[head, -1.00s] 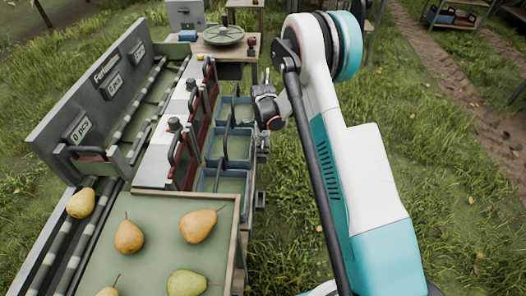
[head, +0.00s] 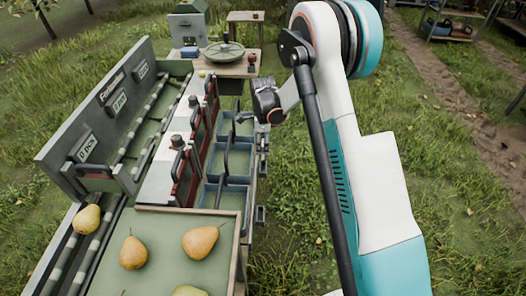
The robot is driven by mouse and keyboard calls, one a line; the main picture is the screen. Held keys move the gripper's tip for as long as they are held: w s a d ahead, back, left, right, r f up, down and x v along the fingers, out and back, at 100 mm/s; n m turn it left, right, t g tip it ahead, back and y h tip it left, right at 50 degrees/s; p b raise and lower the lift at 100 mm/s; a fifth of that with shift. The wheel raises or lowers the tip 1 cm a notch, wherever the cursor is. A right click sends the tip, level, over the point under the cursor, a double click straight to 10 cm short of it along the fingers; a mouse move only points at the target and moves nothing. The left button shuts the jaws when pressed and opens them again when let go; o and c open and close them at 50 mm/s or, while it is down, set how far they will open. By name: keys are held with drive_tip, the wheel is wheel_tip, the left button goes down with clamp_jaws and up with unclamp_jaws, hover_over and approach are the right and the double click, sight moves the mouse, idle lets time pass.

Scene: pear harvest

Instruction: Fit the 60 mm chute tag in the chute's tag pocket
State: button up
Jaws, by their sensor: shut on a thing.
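My gripper (head: 258,110) is a dark, small shape at the end of my arm, at the right side of the sorting bench, close to the far blue bins (head: 238,125). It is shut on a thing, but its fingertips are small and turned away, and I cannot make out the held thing. I cannot pick out the chute tag. The blue bins stand in a row along the bench's right side. Small grey brackets (head: 261,215) stick out from that side; I cannot tell whether one is the tag pocket.
A grey panel (head: 105,110) with count displays stands along the left. Red-framed gates (head: 184,170) with dark knobs line the middle. Pears (head: 201,242) lie on the green tray (head: 165,226) in front. A table (head: 233,66) with a round green lid stands behind.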

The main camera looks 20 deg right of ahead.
wheel_tip(320, 180, up, 10)
drive_tip(key=p, duration=0.2)
drive_tip(key=shift+r+p, duration=0.2)
drive_tip(key=shift+p, duration=0.1)
wheel_tip(320, 180, up, 7)
drive_tip(key=p, duration=0.4)
hover_over(263, 142)
drive_tip(key=shift+s, duration=0.1)
drive_tip(key=shift+f, duration=0.1)
